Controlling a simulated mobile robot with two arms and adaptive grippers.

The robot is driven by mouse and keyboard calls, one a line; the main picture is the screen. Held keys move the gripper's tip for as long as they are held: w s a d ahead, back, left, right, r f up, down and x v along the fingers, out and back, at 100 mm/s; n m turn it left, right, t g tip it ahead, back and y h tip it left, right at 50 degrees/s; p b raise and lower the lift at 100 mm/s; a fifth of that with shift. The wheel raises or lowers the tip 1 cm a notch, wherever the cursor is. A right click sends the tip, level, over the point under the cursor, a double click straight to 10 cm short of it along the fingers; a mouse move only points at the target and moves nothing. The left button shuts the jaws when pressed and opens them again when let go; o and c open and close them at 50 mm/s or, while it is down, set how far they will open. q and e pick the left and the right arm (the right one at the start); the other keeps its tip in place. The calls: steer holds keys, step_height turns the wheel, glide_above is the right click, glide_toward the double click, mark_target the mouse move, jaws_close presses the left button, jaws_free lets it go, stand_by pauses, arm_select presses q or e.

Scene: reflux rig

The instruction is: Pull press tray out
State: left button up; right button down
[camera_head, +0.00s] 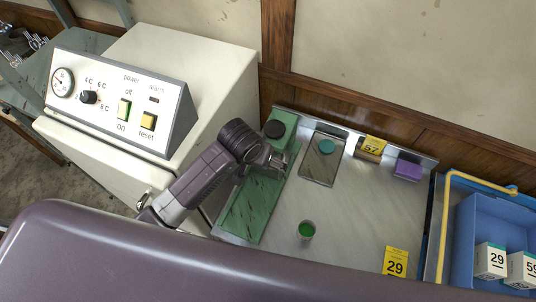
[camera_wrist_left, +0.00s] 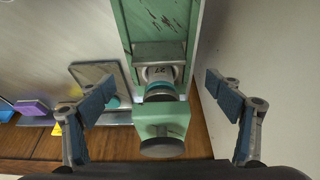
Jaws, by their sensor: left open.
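A green press (camera_head: 250,205) with a long scuffed base stands on the metal worktop. Its dark round knob (camera_head: 275,129) is at the far end. In the left wrist view I see its green base (camera_wrist_left: 160,20), a grey metal block (camera_wrist_left: 158,51), a pale round part marked 27 (camera_wrist_left: 160,73) and a green head (camera_wrist_left: 160,120) with a grey knob (camera_wrist_left: 162,148). I cannot tell which part is the tray. My left gripper (camera_wrist_left: 160,85) is open, its blue-padded fingers apart on either side of the press and empty. In the head view my left gripper (camera_head: 274,160) is over the press.
A white control box (camera_head: 120,100) stands left of the press. To the right are a steel plate with a teal knob (camera_head: 322,155), a yellow 57 tag (camera_head: 372,146), a purple block (camera_head: 408,167), a green-topped cup (camera_head: 306,230) and a blue bin (camera_head: 465,235).

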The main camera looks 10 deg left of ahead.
arm_select(q)
steer(key=x, duration=0.3)
steer(key=p+x, duration=0.1)
steer(key=x, duration=0.3)
steer(key=shift+s, duration=0.25)
steer(key=shift+f, duration=0.1)
steer(key=shift+c, duration=1.8)
steer(key=c, duration=1.3)
arm_select(e)
steer(key=s, duration=0.2)
steer(key=s+r, duration=0.1)
steer(key=s, duration=0.1)
steer(key=shift+r, duration=0.1)
